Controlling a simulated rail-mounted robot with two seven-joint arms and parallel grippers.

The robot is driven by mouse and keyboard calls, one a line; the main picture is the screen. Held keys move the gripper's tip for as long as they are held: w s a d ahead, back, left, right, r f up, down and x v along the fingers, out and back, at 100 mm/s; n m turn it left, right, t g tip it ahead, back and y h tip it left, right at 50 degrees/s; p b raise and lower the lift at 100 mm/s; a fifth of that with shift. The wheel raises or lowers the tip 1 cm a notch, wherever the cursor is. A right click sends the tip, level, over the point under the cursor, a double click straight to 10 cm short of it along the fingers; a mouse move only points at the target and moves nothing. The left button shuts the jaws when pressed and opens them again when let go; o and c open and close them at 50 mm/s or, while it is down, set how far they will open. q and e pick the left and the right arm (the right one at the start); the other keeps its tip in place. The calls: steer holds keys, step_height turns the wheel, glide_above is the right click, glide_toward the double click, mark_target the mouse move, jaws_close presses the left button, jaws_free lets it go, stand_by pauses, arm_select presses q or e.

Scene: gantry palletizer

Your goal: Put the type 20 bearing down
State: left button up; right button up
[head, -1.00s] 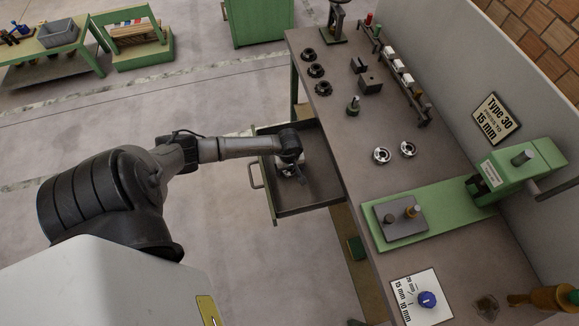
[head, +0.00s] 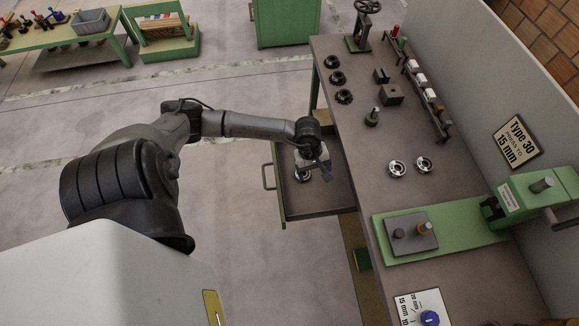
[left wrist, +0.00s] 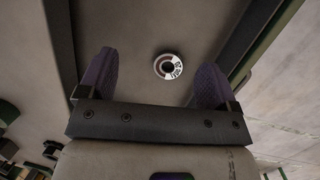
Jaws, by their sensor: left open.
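A ring-shaped bearing (head: 302,175) lies flat in the open drawer (head: 318,209) at the bench's left side. My left gripper (head: 324,172) is above the drawer, just right of the bearing. Its two fingers (left wrist: 154,72) are wide apart, with nothing between them but the view of the bearing below. My right gripper is not in view.
Two silver bearings (head: 397,168) (head: 424,165) lie on the bench. Several dark rings (head: 336,77) and blocks (head: 391,95) stand farther back. A green press (head: 535,195) with a plate (head: 411,237) is at right. The drawer floor around the bearing is clear.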

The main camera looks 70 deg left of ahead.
arm_select(q)
steer(key=w+d+r+n+t+h, duration=0.1)
steer(key=d+r+n+t+h, duration=0.15)
steer(key=d, duration=0.35)
steer(key=d+r+n+t+h, duration=0.1)
steer(key=d+h, duration=0.3)
steer(key=d, duration=0.2)
steer(key=w+d+r+n+t, duration=0.1)
steer(key=d+r+n+t, duration=0.1)
steer(key=r+n+t, duration=0.6)
steer(key=w+d+r+n+t, duration=0.2)
steer(key=d+r+n+t, duration=0.15)
steer(key=n, duration=0.75)
steer(key=s+a+f+n+g+y, duration=0.15)
steer(key=s+a+n+y, duration=0.35)
steer(key=n, duration=0.6)
steer(key=s+a+f+n+g+y, duration=0.1)
steer(key=a+f+n+y, duration=0.15)
steer(key=n+y, duration=0.65)
steer(key=s+d+f+n+g+h, duration=0.2)
steer(key=s+d+f+n+g, duration=0.1)
steer(key=s+n+g, duration=0.2)
steer(key=s+d+f+n+g+h, duration=0.2)
steer(key=s+n+g, duration=0.3)
steer(key=s, duration=0.4)
steer(key=shift+s+d+f+n+h, duration=0.25)
steer(key=shift+d+f+n+h, duration=0.2)
steer(key=shift+f, duration=0.3)
